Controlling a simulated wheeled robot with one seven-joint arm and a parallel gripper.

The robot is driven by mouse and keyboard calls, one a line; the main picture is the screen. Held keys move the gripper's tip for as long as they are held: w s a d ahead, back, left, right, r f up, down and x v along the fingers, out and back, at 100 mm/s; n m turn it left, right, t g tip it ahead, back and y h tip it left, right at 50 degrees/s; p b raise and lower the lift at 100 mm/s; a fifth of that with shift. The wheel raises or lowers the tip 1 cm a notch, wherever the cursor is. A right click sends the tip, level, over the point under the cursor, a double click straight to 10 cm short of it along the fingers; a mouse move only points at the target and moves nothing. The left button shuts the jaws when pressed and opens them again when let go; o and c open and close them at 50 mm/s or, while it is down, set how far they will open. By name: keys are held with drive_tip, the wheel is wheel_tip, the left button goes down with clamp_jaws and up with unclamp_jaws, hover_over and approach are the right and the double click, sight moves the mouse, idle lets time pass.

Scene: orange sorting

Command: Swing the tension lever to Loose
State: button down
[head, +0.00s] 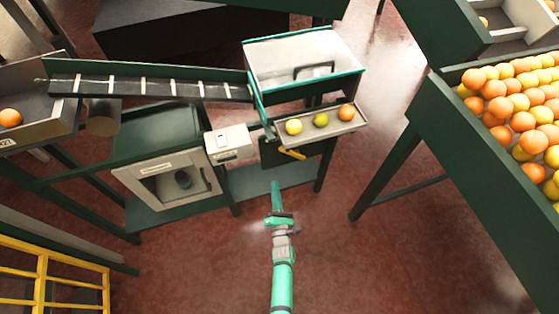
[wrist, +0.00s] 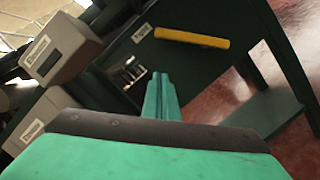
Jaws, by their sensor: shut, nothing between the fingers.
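The tension lever, a yellow bar (head: 292,153), sits on a dark green panel below the small fruit tray. In the wrist view the yellow bar (wrist: 192,38) lies nearly level, its right end slightly lower. A small white label (wrist: 142,33) is by its left end; its words are too small to read. My gripper (head: 276,188) is in front of and below the lever in the head view. In the wrist view its green fingers (wrist: 160,80) are together and empty, pointing at the panel below the bar, apart from it.
A tray (head: 338,126) with several fruits juts out above the lever. A grey switch box (head: 229,143) is left of it, also in the wrist view (wrist: 62,47). A green leg (head: 326,165) stands to the right. Open floor (head: 325,255) lies right of my arm.

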sight(293, 154)
drive_tip(key=w+d+r, duration=0.1)
drive_tip(key=w+r, duration=0.3)
drive_tip(key=w, duration=0.6)
drive_tip(key=shift+w+d, duration=0.35)
drive_tip(key=shift+d, duration=0.05)
drive_tip(key=shift+a, duration=0.1)
